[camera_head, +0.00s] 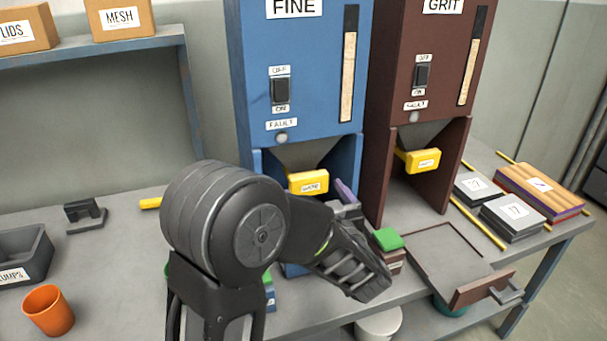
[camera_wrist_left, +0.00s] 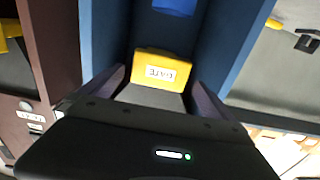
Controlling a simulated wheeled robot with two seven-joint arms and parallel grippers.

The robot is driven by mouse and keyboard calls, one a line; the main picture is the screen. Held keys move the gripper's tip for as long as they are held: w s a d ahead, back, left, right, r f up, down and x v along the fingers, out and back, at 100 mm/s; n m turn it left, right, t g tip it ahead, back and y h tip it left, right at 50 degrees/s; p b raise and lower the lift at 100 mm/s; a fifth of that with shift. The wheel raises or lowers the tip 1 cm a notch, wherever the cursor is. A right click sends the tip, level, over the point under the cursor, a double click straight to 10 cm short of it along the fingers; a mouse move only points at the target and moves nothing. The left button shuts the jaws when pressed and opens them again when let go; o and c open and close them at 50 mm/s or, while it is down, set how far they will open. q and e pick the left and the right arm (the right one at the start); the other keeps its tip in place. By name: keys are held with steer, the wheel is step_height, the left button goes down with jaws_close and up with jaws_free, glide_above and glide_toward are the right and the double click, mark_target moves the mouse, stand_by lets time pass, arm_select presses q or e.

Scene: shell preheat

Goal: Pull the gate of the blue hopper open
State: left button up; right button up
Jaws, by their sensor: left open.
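The blue hopper (camera_head: 305,70) labelled FINE stands at the back of the bench. Its yellow gate handle (camera_head: 308,182) shows below the funnel. In the left wrist view the yellow gate handle (camera_wrist_left: 162,68), with a GATE label, lies just ahead of my fingers. My left gripper (camera_head: 335,203) is in front of and slightly below the handle. In the left wrist view my left gripper (camera_wrist_left: 157,88) is open, with one purple-grey finger to each side of the handle; I cannot tell if they touch it. My right gripper is not in view.
The brown GRIT hopper (camera_head: 428,70) with its own yellow gate (camera_head: 417,161) stands close on the right. A green-topped block (camera_head: 387,240) and a square tray (camera_head: 440,245) lie right of my gripper. An orange cup (camera_head: 48,310) stands at the left front.

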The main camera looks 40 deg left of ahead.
mark_target(304, 176)
arm_select(q)
steer(key=shift+x, duration=0.8)
steer(key=x, duration=0.6)
steer(key=shift+a+p, duration=0.15)
steer(key=shift+p, duration=0.25)
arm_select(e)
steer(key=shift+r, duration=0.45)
arm_select(q)
steer(key=shift+c, duration=0.6)
